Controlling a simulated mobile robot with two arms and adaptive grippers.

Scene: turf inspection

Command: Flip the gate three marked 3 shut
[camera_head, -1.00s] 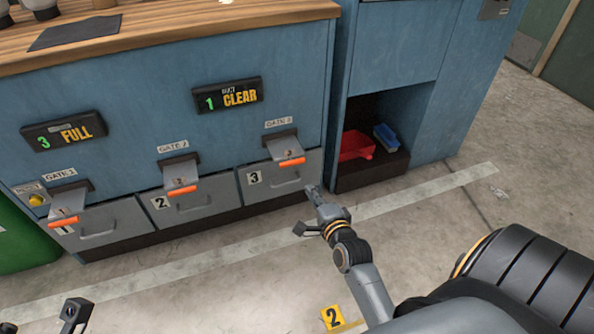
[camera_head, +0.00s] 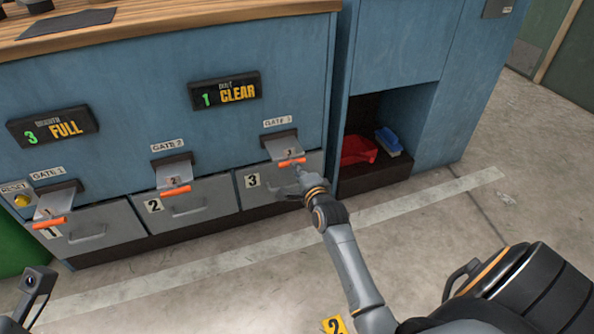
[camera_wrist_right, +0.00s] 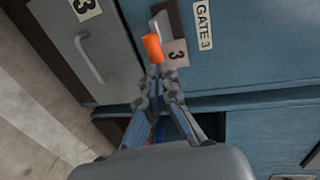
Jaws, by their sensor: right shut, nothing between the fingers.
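Gate three (camera_head: 283,147) is a grey flap with an orange-edged lip, marked 3, under a GATE 3 label on the blue cabinet. It sticks out from the cabinet above the grey drawer 3 (camera_head: 262,185). My right gripper (camera_head: 299,170) is shut and empty, just below and in front of the orange lip. In the right wrist view, the fingertips (camera_wrist_right: 158,72) are close to the orange edge (camera_wrist_right: 153,48); I cannot tell whether they touch it. Part of my left arm (camera_head: 35,285) shows at the lower left, but its fingers are not clear.
Gate 1 (camera_head: 55,205) and gate 2 (camera_head: 174,178) also stick out to the left, above their drawers. An open cubby at right holds a red bin (camera_head: 357,150) and a blue brush-like item (camera_head: 388,142).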

